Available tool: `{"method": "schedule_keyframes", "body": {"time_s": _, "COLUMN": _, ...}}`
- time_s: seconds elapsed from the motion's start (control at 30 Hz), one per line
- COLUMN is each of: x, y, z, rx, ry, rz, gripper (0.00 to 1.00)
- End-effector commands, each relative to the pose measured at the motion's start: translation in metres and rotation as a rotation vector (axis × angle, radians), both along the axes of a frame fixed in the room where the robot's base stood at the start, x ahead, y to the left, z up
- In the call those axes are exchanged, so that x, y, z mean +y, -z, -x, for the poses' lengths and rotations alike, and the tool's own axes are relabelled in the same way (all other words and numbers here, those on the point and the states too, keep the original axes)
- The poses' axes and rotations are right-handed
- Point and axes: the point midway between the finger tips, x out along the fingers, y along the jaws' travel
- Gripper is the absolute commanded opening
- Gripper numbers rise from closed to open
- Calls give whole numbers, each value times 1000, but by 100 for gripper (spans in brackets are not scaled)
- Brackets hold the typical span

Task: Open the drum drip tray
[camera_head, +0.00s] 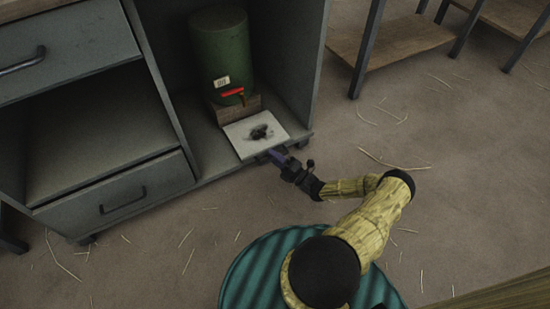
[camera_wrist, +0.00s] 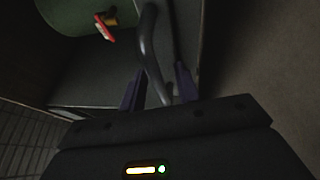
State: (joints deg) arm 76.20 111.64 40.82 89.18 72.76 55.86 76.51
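The drip tray (camera_head: 240,143) is a pale, flat square with a dark stain, low in the cabinet below the drum's tap. The green drum (camera_head: 219,48) has a red-handled tap (camera_head: 232,92); the tap also shows in the wrist view (camera_wrist: 104,28). My gripper (camera_head: 275,155) is at the tray's front edge. In the wrist view, a curved grey handle (camera_wrist: 149,45) runs between the two fingers of my gripper (camera_wrist: 161,75). The fingers are apart around it, with a gap visible on the right. Contact on the left is unclear.
The cabinet's left side has an upper drawer (camera_head: 66,55), an open shelf space and a lower drawer (camera_head: 120,195) with a handle. A wooden shelf unit (camera_head: 395,42) stands at the upper right. The floor in front is open, with scattered straw.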

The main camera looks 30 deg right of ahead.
Motion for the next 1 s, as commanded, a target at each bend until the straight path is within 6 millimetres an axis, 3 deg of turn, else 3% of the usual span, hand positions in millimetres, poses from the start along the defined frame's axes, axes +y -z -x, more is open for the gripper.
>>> {"method": "schedule_keyframes", "body": {"time_s": 0.17, "x": 0, "y": 0, "z": 0, "rx": 0, "ry": 0, "rz": 0, "gripper": 32}}
{"method": "schedule_keyframes", "body": {"time_s": 0.33, "x": 0, "y": 0, "z": 0, "rx": 0, "ry": 0, "rz": 0, "gripper": 0}}
{"method": "schedule_keyframes", "body": {"time_s": 0.73, "x": -2, "y": -1, "z": 8, "rx": 1, "ry": 1, "rz": 0, "gripper": 0}}
{"method": "schedule_keyframes", "body": {"time_s": 1.0, "x": -12, "y": -3, "z": 47, "rx": 3, "ry": 21, "rz": 1, "gripper": 0}}
